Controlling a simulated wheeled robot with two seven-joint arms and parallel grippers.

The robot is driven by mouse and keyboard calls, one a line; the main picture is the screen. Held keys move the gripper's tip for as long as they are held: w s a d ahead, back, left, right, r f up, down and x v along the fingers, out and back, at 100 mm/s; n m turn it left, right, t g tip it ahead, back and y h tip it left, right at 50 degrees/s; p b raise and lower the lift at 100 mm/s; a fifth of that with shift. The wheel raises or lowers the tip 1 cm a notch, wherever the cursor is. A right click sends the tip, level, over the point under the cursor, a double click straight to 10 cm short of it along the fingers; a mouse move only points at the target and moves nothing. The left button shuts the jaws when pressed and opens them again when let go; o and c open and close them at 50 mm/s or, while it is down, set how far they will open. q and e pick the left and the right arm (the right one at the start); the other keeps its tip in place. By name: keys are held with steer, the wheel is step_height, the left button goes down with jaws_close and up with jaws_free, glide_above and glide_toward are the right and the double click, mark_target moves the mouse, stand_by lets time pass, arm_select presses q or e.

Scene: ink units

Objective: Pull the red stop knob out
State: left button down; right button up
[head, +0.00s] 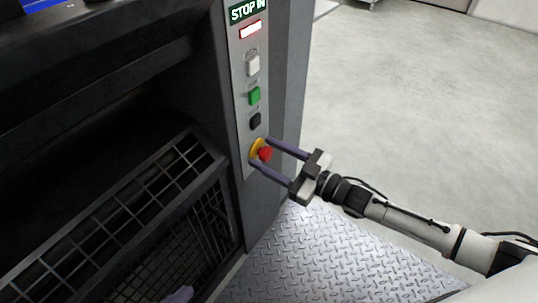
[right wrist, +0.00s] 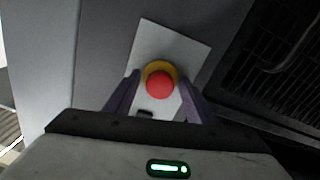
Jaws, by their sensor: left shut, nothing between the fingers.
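The red stop knob (head: 265,154) sits on a yellow collar (head: 255,146) low on the light panel strip (head: 242,85). In the right wrist view the knob (right wrist: 159,84) shows in the middle, in front of its collar (right wrist: 161,67). My right gripper (head: 260,152) is open, with one purple finger on each side of the knob. I see gaps between the fingers and the knob, so it does not hold it. My left gripper (head: 180,294) shows only as a purple tip at the bottom edge, shut and empty.
A dark mesh guard (head: 110,215) stands left. Tread plate (head: 320,260) and open floor (head: 420,80) lie right.

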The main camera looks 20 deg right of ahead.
jaws_close()
steer(key=shift+s+d+r+p, duration=0.1)
steer(key=shift+s+d+p, duration=0.25)
steer(key=shift+p, duration=0.1)
steer(key=shift+s+d+p, duration=0.2)
steer(key=shift+s+p, duration=0.15)
arm_select(q)
steer(key=shift+a+r, duration=0.35)
steer(key=shift+a, duration=0.1)
arm_select(e)
steer(key=shift+f, duration=0.2)
arm_select(q)
steer(key=shift+s+d, duration=0.1)
arm_select(e)
steer(key=shift+o, duration=0.6)
jaws_free()
steer(key=shift+s+d+r, duration=0.1)
arm_select(q)
steer(key=shift+s+a+r+n+t+p, duration=0.25)
steer(key=shift+a+r+n+t+p, duration=0.45)
steer(key=shift+p, duration=0.5)
arm_select(e)
steer(key=v, duration=1)
arm_select(q)
steer(key=shift+r, duration=0.2)
arm_select(e)
steer(key=shift+s, duration=0.1)
